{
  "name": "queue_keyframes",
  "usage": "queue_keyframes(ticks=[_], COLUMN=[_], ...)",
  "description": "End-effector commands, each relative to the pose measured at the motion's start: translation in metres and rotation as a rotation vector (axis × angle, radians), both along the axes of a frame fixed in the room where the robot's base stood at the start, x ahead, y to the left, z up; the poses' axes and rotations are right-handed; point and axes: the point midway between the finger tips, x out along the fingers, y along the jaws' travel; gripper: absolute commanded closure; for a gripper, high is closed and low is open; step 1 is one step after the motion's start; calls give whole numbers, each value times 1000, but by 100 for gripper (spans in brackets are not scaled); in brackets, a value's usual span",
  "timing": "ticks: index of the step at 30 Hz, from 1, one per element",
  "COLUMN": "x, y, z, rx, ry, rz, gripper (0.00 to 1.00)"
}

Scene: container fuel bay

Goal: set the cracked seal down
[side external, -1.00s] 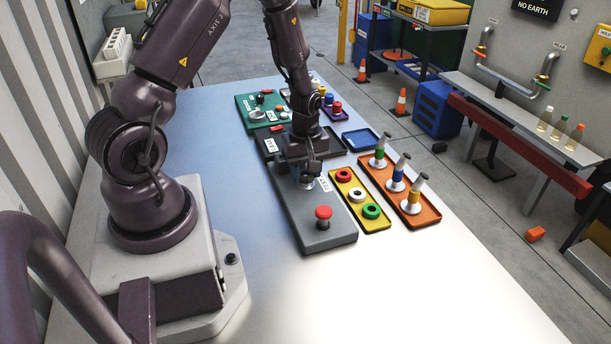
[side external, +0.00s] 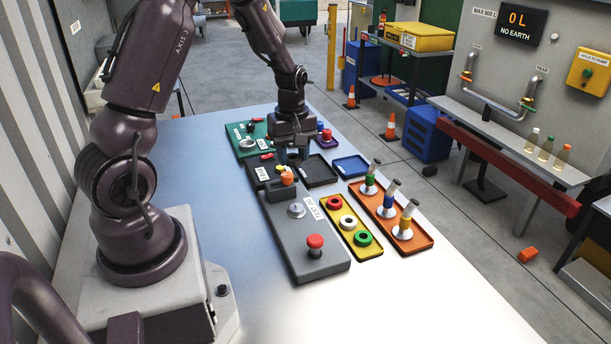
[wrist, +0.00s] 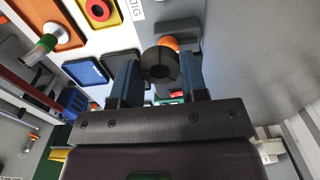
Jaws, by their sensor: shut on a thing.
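My gripper (side external: 292,156) is over the far end of the grey jig (side external: 302,266), near two dark trays. In the wrist view its two blue fingers (wrist: 160,60) are shut on a dark ring, the seal (wrist: 160,72), held between the tips. No crack can be made out at this size. In the side view the seal is hidden by the gripper. One dark tray (side external: 262,176) with a white label lies to the left below the gripper; a second dark tray (side external: 322,174) lies to the right and looks empty.
The jig carries a red button (side external: 315,242), a metal stud (side external: 297,210) and an orange knob (side external: 288,179). An orange tray (side external: 424,243) holds upright handled tools. A blue tray (side external: 351,167) looks empty.

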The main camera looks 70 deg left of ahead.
Motion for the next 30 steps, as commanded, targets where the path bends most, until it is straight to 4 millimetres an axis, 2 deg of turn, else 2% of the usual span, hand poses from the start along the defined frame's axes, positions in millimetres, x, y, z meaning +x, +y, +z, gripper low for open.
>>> queue_keyframes(ticks=[1, 5, 15, 17, 24, 30], x=[1, 7, 62, 72, 99, 109], y=[13, 34, 78, 85, 106, 113], z=[-2, -7, -40, -45, -86, -99], rx=[0, 0, -1, 0, -2, -1], ry=[1, 2, 1, 0, 2, 0], rz=[6, 0, -1, -1, -1, -1], gripper=[82, 82, 82, 82, 82, 82])
